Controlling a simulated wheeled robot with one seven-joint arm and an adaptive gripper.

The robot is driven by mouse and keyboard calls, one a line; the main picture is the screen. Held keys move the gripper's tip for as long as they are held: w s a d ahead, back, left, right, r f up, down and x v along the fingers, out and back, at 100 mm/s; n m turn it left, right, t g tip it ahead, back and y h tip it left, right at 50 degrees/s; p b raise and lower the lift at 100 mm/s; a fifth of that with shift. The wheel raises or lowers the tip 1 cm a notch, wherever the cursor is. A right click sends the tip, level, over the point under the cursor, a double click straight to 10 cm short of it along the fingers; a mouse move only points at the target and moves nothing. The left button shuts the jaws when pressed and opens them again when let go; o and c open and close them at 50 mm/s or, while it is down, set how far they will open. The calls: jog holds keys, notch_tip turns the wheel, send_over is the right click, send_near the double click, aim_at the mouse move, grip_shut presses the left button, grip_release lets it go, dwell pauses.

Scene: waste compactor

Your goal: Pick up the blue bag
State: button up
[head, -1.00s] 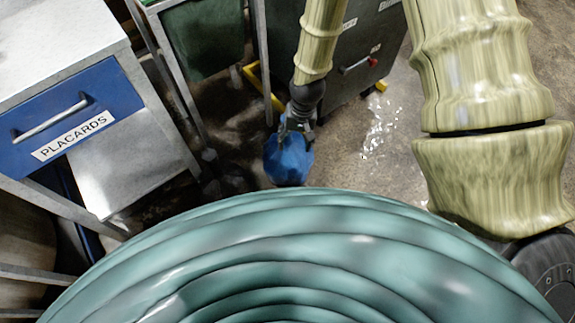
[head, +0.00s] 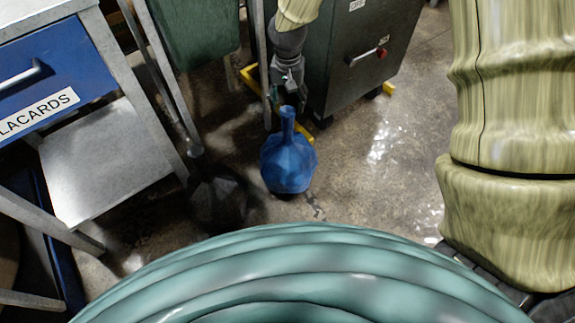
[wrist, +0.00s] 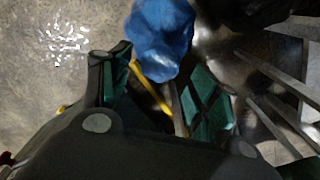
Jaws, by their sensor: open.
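The blue bag (head: 288,165) stands upright on the floor in the head view, with a wide body and a narrow neck pointing up. My gripper (head: 284,97) is just above and behind the top of the neck in that view. In the wrist view the bag (wrist: 163,38) shows at the top, beyond the fingertips. My gripper's two green-padded fingers (wrist: 157,82) are spread apart there, with nothing held between them. Whether a finger touches the neck cannot be told.
A dark grey bin (head: 362,60) with a red-ended handle stands behind and right of the bag. A metal table with a blue drawer (head: 40,85) is at left. A green bin (head: 203,35) hangs in a frame. Floor right of the bag is clear.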

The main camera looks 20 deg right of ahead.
aim_at(288, 111)
notch_tip(288, 111, down, 5)
jog(key=shift+f+b, duration=0.1)
jog(key=shift+b, duration=0.95)
notch_tip(288, 111, down, 5)
jog(key=b, duration=0.4)
jog(key=shift+s, duration=0.1)
grip_shut()
